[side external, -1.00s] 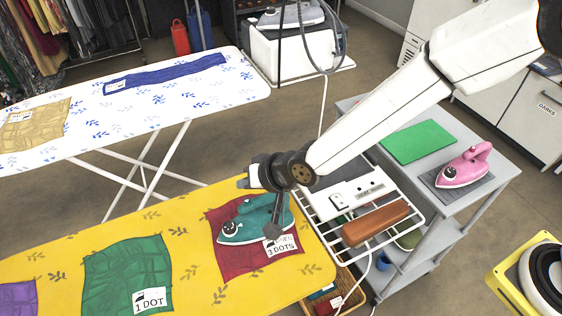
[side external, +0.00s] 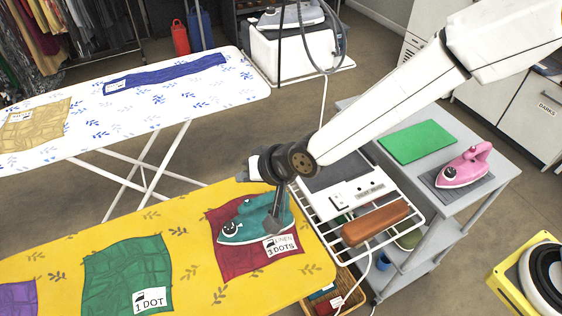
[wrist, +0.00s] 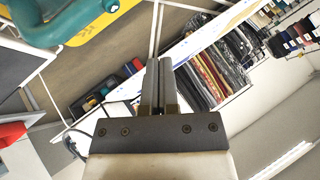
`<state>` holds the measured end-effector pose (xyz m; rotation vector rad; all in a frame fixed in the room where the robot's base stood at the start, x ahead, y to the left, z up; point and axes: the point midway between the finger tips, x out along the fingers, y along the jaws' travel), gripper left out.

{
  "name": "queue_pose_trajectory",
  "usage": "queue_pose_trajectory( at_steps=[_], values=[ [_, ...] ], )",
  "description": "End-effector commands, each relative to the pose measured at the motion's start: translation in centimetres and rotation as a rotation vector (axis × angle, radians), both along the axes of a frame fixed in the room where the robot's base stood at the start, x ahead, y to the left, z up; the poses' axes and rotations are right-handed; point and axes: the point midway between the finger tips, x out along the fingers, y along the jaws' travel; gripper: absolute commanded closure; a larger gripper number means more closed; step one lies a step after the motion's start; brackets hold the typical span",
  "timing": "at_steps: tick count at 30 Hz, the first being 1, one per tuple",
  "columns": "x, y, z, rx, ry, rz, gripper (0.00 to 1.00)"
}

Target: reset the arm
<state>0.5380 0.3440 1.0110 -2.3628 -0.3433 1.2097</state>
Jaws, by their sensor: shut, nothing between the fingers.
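My gripper (wrist: 159,64) is shut and empty in the wrist view, its two fingers side by side. The teal iron (side external: 236,231) rests on the red cloth (side external: 238,262) beside a label reading 3 DOTS. Part of my arm covers some of the iron. The teal iron also shows, cut off, at the upper left of the wrist view (wrist: 45,32), apart from the fingers.
A green cloth (side external: 128,272) lies left on the yellow board. To the right are a wire rack (side external: 331,243) with a brown block (side external: 376,222) and a grey cart (side external: 455,205) holding a pink iron (side external: 466,170). A white ironing board (side external: 180,105) stands behind.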

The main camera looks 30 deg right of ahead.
Motion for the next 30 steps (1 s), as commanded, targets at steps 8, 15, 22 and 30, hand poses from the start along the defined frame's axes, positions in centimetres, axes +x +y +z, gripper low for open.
queue_pose_trajectory(
  at_steps=[8, 15, 22, 30],
  values=[
    [0.4, -4.4, 0.7, -0.068, 0.019, -0.006, 1.00],
    [-0.8, -14.7, 1.7, -0.230, 0.087, 0.000, 1.00],
    [-5.5, -25.0, 2.3, -0.387, 0.202, 0.027, 1.00],
    [-12.3, -32.7, 2.3, -0.500, 0.338, 0.072, 1.00]
  ],
)
